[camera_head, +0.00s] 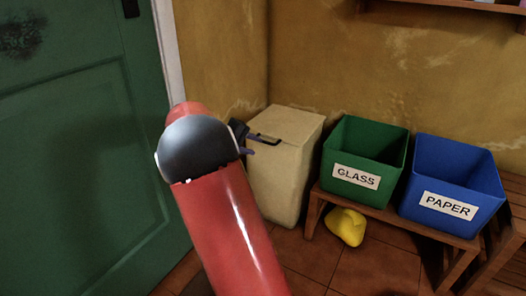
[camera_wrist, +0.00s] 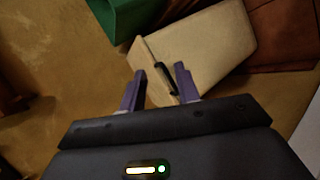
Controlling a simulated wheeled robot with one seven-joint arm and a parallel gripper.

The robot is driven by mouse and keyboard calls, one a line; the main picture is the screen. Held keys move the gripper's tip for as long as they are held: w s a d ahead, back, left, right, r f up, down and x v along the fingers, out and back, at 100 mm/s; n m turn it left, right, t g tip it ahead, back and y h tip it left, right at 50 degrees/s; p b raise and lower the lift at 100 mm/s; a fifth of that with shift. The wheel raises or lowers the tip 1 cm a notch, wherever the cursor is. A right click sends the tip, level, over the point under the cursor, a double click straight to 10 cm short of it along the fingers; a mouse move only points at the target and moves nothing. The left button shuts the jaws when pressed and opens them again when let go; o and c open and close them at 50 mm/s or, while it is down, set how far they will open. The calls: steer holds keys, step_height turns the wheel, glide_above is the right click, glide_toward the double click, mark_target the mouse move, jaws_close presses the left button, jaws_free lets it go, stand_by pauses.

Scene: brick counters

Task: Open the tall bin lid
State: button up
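The tall bin (camera_head: 285,170) is beige and box-shaped and stands in the corner by the door. Its lid (camera_head: 291,124) lies flat on top and looks closed, with a dark handle (camera_head: 264,139) near its edge. In the wrist view the bin (camera_wrist: 208,50) appears tilted, with the black handle (camera_wrist: 166,77) on its lid. My gripper (camera_wrist: 161,70) is open, with its two purple fingers on either side of the handle's near end. I cannot tell whether they touch it. In the head view my gripper (camera_head: 250,146) is at the lid's left edge, partly hidden by my red arm.
A green GLASS bin (camera_head: 340,157) and a blue PAPER bin (camera_head: 425,172) stand on a wooden bench (camera_head: 393,222) to the right. A yellow object (camera_head: 346,226) lies on the tiled floor. A green door (camera_head: 75,150) is on the left, and a wall stands behind the bins.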

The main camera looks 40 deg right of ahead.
mark_target(265, 142)
steer(key=w+d+f+n+h+b, duration=0.2)
steer(key=w+d+f+h, duration=0.3)
steer(key=w+f, duration=0.3)
steer(key=d, duration=0.7)
steer(key=shift+w+b, duration=0.35)
steer(key=shift+w, duration=0.05)
steer(key=shift+c, duration=0.2)
jaws_close()
